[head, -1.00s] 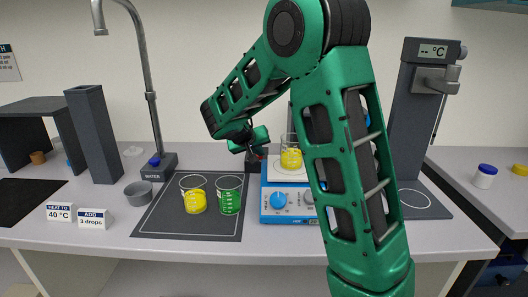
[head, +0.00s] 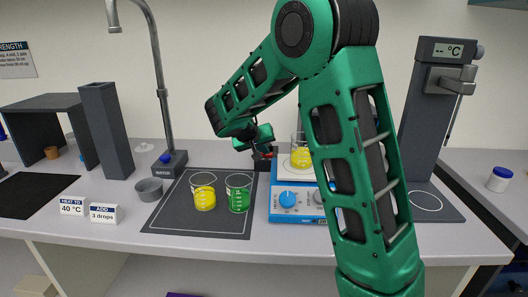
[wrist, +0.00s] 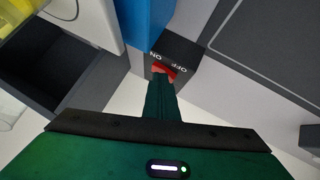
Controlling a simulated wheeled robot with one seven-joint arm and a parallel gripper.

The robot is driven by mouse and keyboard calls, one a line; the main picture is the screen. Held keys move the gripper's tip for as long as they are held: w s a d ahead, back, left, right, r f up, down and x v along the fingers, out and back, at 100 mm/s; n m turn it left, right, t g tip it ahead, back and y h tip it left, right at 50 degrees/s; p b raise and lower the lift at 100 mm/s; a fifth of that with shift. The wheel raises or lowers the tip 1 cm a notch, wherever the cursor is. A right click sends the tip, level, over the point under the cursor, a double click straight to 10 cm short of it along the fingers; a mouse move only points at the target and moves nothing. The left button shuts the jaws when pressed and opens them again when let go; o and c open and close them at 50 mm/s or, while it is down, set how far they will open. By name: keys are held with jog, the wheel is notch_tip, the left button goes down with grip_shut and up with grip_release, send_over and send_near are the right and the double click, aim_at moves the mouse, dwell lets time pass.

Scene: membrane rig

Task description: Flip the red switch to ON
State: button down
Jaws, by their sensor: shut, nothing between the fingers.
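In the head view my gripper (head: 264,151) is by the dark switch box (head: 262,164), left of the blue and white heater; the switch is small there.
The heater (head: 297,201) with a beaker of yellow liquid (head: 300,157) stands right beside the switch box. Beakers of yellow (head: 204,199) and green liquid (head: 239,200) stand on the dark mat (head: 178,217) in front. A tap (head: 160,110) rises at the left.

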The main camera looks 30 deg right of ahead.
jog(key=shift+r, duration=0.1)
jog(key=r, duration=0.4)
jog(key=shift+a+r, duration=0.25)
jog(key=shift+a, duration=0.1)
jog(key=s+d+v, duration=0.1)
jog(key=v, duration=0.8)
jog(key=shift+s+d+r, duration=0.15)
jog(key=shift+d+r, duration=0.05)
jog(key=shift+d, duration=0.1)
jog(key=shift+s, duration=0.1)
